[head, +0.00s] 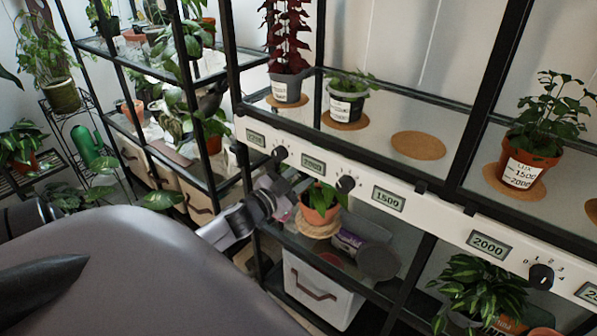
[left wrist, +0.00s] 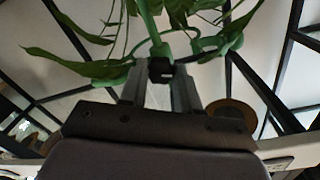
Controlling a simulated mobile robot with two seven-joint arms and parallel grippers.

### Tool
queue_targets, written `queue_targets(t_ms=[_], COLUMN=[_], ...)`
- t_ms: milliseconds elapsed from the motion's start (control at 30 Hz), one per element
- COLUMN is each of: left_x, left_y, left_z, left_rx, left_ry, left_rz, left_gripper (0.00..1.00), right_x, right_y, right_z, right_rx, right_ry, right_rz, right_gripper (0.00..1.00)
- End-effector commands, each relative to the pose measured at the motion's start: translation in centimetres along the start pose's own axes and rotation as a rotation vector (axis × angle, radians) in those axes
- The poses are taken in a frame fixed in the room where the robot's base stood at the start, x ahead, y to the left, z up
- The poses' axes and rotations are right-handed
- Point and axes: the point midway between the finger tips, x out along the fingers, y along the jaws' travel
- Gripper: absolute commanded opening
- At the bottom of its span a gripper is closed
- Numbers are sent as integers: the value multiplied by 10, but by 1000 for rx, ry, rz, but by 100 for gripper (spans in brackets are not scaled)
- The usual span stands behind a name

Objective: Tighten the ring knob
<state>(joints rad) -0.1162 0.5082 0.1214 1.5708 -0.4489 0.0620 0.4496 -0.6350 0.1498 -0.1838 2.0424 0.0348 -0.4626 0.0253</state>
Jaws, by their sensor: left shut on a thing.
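My left gripper (head: 286,192) is beside a small plant in a terracotta pot (head: 320,212), just below the white rail (head: 365,190). In the left wrist view its two fingers (left wrist: 160,85) are shut on a small dark knob (left wrist: 160,70). The knob sits at a green support stake (left wrist: 150,25) with a green ring (left wrist: 205,45) curving off to the right. Green leaves (left wrist: 75,68) hang around it. The knob's far side is hidden, and the ring cannot be made out in the head view. My right gripper is not in view.
The rail carries black dials (head: 346,184) and number displays (head: 389,200) close to my left gripper. Potted plants stand on the glass shelf above, with a bare cork mat (head: 418,145). A white bin (head: 322,288) and a purple box (head: 345,243) are below.

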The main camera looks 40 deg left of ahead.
Motion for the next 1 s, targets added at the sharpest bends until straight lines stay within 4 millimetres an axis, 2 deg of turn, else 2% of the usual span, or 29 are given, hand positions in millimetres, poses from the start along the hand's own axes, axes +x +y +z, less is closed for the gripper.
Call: queue_targets(t_ms=[433,1000], left_x=[0,0], left_y=[1,3], left_z=[-1,0], left_rx=[423,965], left_ry=[-24,-56], left_rz=[5,9], left_gripper=[1,1], right_x=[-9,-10], right_y=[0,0], right_z=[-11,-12], right_rx=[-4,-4], right_ry=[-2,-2], right_rz=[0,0], right_gripper=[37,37])
